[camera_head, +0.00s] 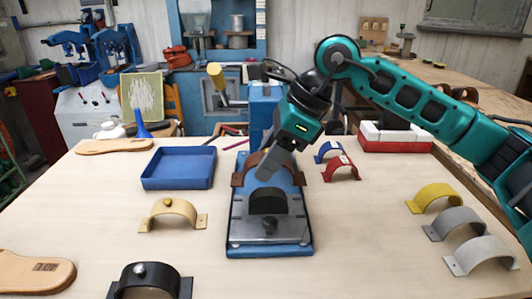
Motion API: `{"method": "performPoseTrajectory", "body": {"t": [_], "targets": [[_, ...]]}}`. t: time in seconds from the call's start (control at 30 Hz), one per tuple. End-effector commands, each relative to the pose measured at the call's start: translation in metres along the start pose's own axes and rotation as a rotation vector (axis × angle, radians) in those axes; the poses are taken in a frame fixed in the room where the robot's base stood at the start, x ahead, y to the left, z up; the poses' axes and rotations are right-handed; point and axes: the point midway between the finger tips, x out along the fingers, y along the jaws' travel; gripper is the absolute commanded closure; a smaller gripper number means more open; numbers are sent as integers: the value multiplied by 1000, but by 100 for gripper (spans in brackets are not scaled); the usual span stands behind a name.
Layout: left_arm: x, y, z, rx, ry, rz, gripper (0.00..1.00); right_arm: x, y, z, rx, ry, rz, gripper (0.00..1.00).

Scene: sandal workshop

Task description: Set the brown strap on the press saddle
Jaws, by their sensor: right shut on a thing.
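The brown strap (246,171) is an arch with flat end tabs, near the back of the blue press (237,247). My right gripper (268,165) reaches down from the upper right and is shut on the strap at the top of its arch. The strap appears behind the black saddle (267,202) in the picture, level and not around it; I cannot tell whether it touches the press. The saddle stands upright and bare on the grey press plate. The gripper hides part of the strap. My left gripper is not in view.
A blue tray (179,168) lies left of the press. Tan (174,213) and black (148,282) straps stand front left. Blue (328,151) and red (341,167) straps stand close right of the press. Yellow (433,196) and grey straps (455,223) stand far right.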

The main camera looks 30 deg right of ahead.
Motion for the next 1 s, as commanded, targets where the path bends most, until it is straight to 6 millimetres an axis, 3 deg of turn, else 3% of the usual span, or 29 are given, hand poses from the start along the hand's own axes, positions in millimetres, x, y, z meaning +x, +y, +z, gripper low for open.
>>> {"method": "performPoseTrajectory", "body": {"t": [0.3,0.53,1.0], "targets": [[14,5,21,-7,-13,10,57,31,0,-18,1,1,-1,83],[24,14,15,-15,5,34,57,50,0,-29,0,1,-1,83],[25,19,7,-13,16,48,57,56,0,-32,0,0,-1,83]]}}
